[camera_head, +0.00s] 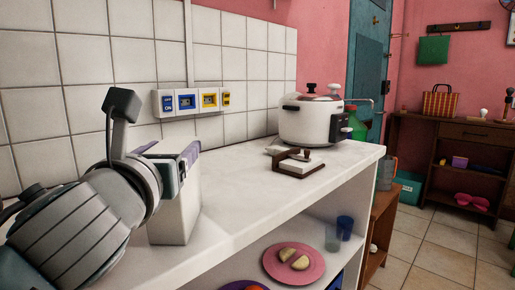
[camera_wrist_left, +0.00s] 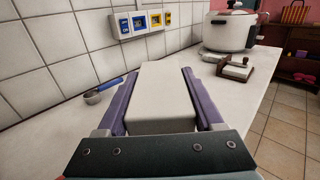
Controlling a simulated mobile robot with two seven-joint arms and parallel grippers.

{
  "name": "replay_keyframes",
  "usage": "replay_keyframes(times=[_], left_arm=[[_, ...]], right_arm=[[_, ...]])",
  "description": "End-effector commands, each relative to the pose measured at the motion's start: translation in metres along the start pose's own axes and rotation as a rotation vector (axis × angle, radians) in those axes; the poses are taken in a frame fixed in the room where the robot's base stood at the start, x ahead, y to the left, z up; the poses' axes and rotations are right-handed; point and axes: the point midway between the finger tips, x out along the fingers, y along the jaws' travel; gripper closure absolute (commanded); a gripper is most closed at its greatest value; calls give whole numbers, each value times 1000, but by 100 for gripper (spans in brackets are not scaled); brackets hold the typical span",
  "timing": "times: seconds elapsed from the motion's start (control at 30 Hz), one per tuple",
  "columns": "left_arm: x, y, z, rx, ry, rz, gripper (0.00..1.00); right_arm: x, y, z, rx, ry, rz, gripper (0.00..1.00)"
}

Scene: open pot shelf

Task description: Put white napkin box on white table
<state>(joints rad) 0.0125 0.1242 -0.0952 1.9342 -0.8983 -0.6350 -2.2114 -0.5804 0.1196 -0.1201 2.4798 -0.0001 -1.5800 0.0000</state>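The white napkin box (camera_head: 178,212) is a tall white block at the left end of the white table (camera_head: 265,190) in the head view. My left gripper (camera_head: 190,153) reaches over it from the left. In the left wrist view the box (camera_wrist_left: 160,95) fills the space between the two purple fingers of my left gripper (camera_wrist_left: 160,75). The fingers lie along both its sides with no clear gap, so the gripper looks shut on it. Whether the box's underside touches the table is unclear. My right gripper is not in view.
A white cooker (camera_head: 312,120) stands further along the table, with a small brown-and-white holder (camera_head: 297,164) before it. A blue-handled scoop (camera_wrist_left: 100,92) lies left of the box. A pink plate (camera_head: 285,265) and blue cups (camera_head: 344,225) sit on the shelf below. The middle tabletop is clear.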

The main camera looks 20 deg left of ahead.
Motion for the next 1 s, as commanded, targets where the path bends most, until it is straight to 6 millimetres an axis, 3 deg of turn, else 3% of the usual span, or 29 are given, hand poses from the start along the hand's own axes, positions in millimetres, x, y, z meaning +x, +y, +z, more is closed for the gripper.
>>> replay_keyframes(times=[0.03,0.27,0.57,0.77,1.0], left_arm=[[0,0,-1,1,1,0,27],[0,0,0,0,1,0,2],[-1,0,3,-1,0,-1,2],[-31,0,2,-1,4,-2,2],[-84,0,0,0,5,-2,2]], right_arm=[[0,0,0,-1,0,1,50],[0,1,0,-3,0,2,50],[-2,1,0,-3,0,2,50],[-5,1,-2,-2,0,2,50],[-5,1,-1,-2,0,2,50]])
